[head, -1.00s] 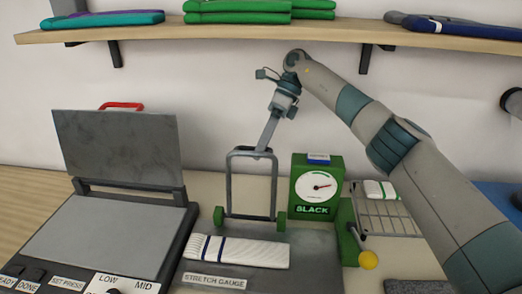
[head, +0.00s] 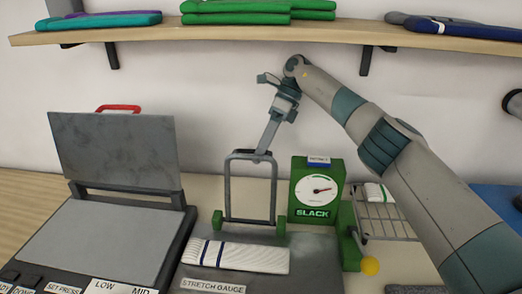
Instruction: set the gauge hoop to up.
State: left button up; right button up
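The gauge hoop (head: 229,190) is a grey metal frame. It stands upright on green hinge blocks at the back of the dark stretch gauge (head: 318,265). My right gripper (head: 262,152) comes down from above, with its fingers at the hoop's top bar, apparently touching it. The fingers show edge-on, so I cannot tell whether they are shut on the bar. A green dial box (head: 299,200) beside the hoop reads SLACK. My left gripper is not in view.
An open press (head: 110,235) with a raised grey lid stands at left. A yellow-knobbed crank (head: 370,265) and a wire rack (head: 392,222) are at right. A wooden shelf (head: 230,29) with folded knits runs above my arm.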

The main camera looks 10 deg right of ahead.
jog(key=shift+s+d+f, duration=0.1)
jog(key=shift+f, duration=0.1)
jog(key=shift+c, duration=1.2)
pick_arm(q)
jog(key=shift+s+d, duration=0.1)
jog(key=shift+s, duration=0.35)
pick_arm(e)
jog(key=shift+s+r, duration=0.1)
jog(key=shift+c, duration=0.5)
jog(key=shift+s+r, duration=0.1)
jog(key=shift+s, duration=0.05)
